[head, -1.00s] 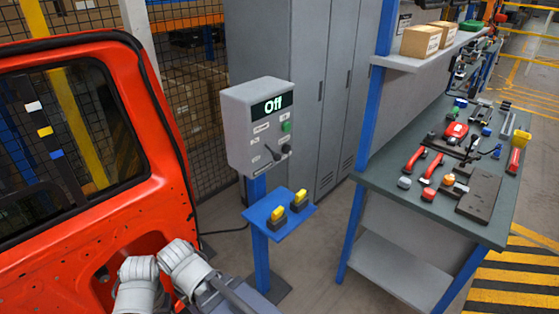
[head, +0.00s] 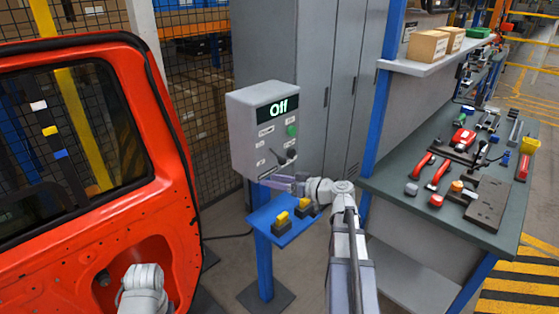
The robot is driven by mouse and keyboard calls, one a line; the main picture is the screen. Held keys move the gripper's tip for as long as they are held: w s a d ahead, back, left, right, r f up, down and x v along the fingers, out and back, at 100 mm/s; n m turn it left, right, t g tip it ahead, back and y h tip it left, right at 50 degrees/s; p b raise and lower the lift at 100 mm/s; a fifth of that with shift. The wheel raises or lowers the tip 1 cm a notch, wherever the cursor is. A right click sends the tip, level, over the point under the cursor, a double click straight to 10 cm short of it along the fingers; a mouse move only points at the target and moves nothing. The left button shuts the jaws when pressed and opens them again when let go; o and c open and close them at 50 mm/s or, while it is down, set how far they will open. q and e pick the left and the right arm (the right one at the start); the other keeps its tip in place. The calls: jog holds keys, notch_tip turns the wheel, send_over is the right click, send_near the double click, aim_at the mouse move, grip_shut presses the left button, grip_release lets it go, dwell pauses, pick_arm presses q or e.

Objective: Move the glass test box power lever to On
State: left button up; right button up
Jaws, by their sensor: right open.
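The glass test box (head: 264,132) is a grey box on a blue post, with a display (head: 277,109) that reads "Off". Its dark power lever (head: 284,157) sits low on the front face, its knob toward the right. My right gripper (head: 268,182) is open just below the lever, at the box's lower edge, pointing left. It appears apart from the lever; the depth gap is hard to judge. Part of my left arm (head: 141,290) shows at the bottom left; its gripper is not visible.
A blue shelf (head: 263,219) with two black-and-yellow items (head: 282,223) sits under the box. A red vehicle door (head: 170,190) stands at left. A workbench (head: 420,205) with several tools is at right, and grey lockers (head: 300,60) stand behind.

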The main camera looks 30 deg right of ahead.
aim_at(285, 161)
jog(key=d+r+t, duration=0.1)
jog(key=d, duration=0.1)
jog(key=d+r+t+h, duration=0.1)
jog(key=d, duration=0.2)
jog(key=s+d+r, duration=0.1)
jog(key=d, duration=0.2)
jog(key=shift+s+d+r+m+t+h, duration=0.1)
jog(key=shift+r+m+t+h, duration=0.1)
jog(key=shift+m+t+h, duration=0.15)
jog(key=shift+x, duration=3.95)
grip_shut()
